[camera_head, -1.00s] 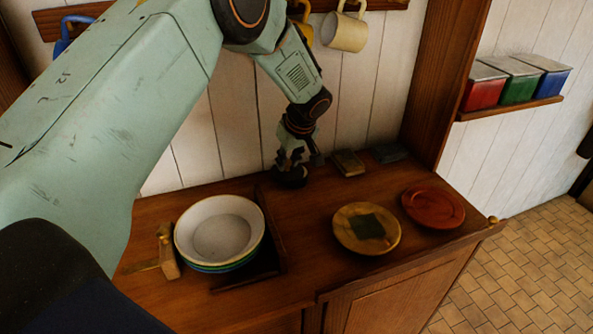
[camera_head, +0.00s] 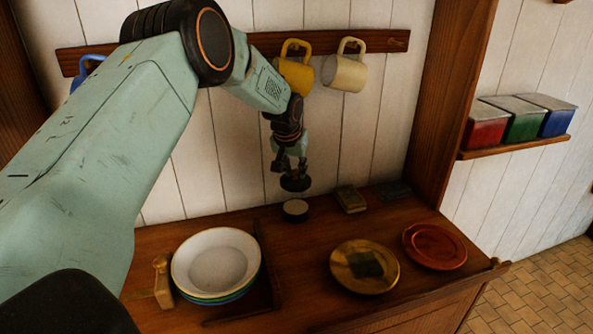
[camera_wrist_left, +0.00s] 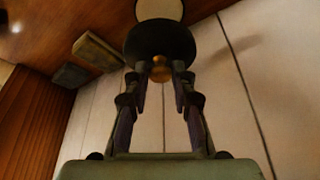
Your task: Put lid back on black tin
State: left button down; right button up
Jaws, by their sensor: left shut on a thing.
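My left gripper (camera_head: 292,170) is shut on the knob of a round black lid (camera_head: 295,184) and holds it in the air, roughly level. The black tin (camera_head: 295,212) stands upright and uncovered on the wooden counter at the back, with a pale round top showing. The lid is just above the tin, with a visible gap between them. In the left wrist view, the fingers (camera_wrist_left: 160,76) close on the brownish knob (camera_wrist_left: 160,66) of the lid (camera_wrist_left: 160,42); the tin's pale top (camera_wrist_left: 160,9) shows partly beyond it. My right gripper is not in view.
Right of the tin lie a small book-like block (camera_head: 351,200) and a dark flat item (camera_head: 393,190). Stacked bowls (camera_head: 216,262), a yellow plate (camera_head: 342,281) and a red plate (camera_head: 435,246) stand nearer. Mugs (camera_head: 344,73) hang behind my arm. Bare counter lies between the tin and plates.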

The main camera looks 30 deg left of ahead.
aim_at(294, 181)
pick_arm(q)
jog(key=shift+s+a+f, duration=0.1)
jog(key=shift+a+f, duration=0.05)
jog(key=shift+f, duration=0.05)
jog(key=f+b, duration=0.2)
jog(key=shift+d+f+b, duration=0.25)
jog(key=shift+f+b, duration=0.05)
notch_tip(294, 181, down, 2)
jog(key=shift+a+f+b, duration=0.1)
jog(key=shift+a+b, duration=0.05)
jog(key=shift+b, duration=0.8)
jog(key=shift+f+b, duration=0.45)
jog(key=shift+f, duration=1.3)
jog(key=shift+p, duration=0.55)
